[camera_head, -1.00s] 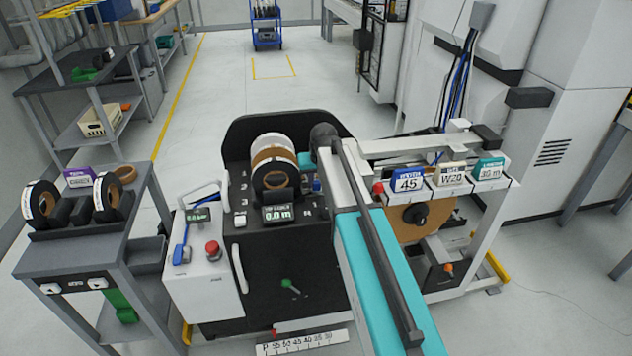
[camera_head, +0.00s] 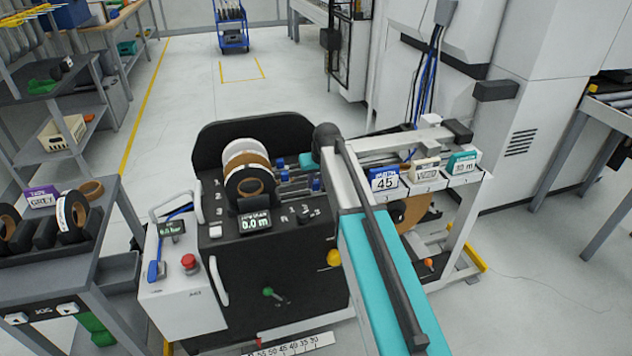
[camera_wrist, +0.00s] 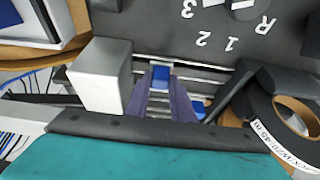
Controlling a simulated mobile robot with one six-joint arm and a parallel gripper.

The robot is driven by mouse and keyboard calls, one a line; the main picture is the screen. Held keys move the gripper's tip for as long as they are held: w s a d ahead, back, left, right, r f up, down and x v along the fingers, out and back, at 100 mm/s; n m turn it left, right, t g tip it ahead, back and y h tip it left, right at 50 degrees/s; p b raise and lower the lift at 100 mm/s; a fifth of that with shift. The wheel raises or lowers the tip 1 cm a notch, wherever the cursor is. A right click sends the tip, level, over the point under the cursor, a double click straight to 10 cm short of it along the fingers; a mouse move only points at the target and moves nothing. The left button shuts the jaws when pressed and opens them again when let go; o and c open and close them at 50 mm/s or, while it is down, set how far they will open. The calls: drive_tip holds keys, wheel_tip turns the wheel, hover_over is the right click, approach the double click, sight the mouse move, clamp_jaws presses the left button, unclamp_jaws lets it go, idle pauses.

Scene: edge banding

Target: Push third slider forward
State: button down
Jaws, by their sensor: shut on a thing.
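Several blue sliders sit on metal rails behind the black machine panel (camera_head: 275,265). In the head view, a left one (camera_head: 281,166) and a right one (camera_head: 315,183) show beside the tape reels. In the wrist view, a blue slider (camera_wrist: 160,73) lies between the two dark purple fingers of my gripper (camera_wrist: 160,86), which is shut on it. Another blue slider (camera_wrist: 198,107) is just right of the fingers. My arm hides the gripper in the head view. I cannot tell by a label which slider is the third.
Upright tape reels (camera_head: 250,182) stand left of the sliders, close to my gripper in the wrist view (camera_wrist: 290,120). A pale block (camera_wrist: 101,74) stands left of the fingers. A shelf cart (camera_head: 60,265) stands left.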

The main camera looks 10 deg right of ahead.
drive_tip(key=c, duration=1.8)
unclamp_jaws()
drive_tip(key=shift+d+r, duration=0.1)
drive_tip(key=shift+d, duration=0.35)
drive_tip(key=shift+a, duration=0.1)
drive_tip(key=shift+a, duration=0.1)
drive_tip(key=a+b+v, duration=0.1)
drive_tip(key=b+v, duration=0.1)
drive_tip(key=v, duration=1.1)
drive_tip(key=shift+s+d+r, duration=0.15)
drive_tip(key=shift+d+r, duration=0.15)
drive_tip(key=shift+d, duration=0.1)
